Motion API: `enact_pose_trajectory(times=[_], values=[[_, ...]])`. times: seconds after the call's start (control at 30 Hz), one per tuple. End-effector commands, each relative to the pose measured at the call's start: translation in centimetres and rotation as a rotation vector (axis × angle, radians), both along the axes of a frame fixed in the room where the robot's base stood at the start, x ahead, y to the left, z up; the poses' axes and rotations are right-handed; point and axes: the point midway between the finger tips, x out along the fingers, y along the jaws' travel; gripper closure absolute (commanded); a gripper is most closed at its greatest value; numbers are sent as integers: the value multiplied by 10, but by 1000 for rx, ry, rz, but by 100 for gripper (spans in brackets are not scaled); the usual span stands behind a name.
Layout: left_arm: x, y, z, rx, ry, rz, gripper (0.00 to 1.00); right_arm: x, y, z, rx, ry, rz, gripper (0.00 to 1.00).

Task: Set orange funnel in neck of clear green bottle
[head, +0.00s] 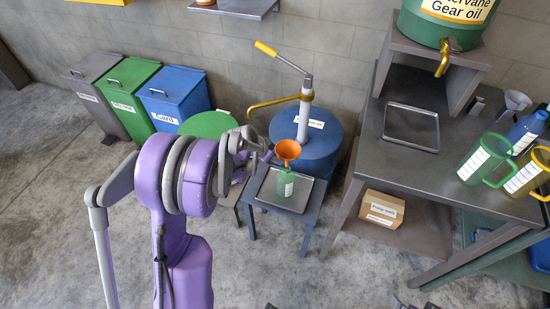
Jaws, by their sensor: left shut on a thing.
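The orange funnel (287,149) is upright, with its wide cone on top. My left gripper (268,153) reaches in from the left and is shut on the funnel at its side. The clear green bottle (285,184) stands upright on a grey tray (307,196), directly below the funnel in the head view. The funnel's narrow end meets the area of the bottle's neck in the picture. I cannot tell whether the spout is inside the neck or just above it. My right gripper cannot be made out.
The tray lies on a small blue stand (262,222) before a blue drum (318,160) with a yellow-handled pump (305,110). A green drum (209,125) is behind my left arm. A grey bench (450,160) with jugs stands right. Open floor lies in front.

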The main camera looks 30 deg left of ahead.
Motion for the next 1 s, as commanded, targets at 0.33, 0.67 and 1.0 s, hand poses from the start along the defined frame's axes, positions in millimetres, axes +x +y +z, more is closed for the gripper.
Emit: enact_pose_trajectory(times=[0.33, 0.67, 1.0], values=[[-1, 0, -3, 0, 0, 0, 100, -1, 0, -4, 0, 2, 0, 0], [-1, 1, -7, 0, 0, 0, 100, -2, 0, -8, 0, 3, 0, 0], [-1, 1, -6, 0, 0, 0, 100, -2, 0, -8, 0, 3, 0, 0]])
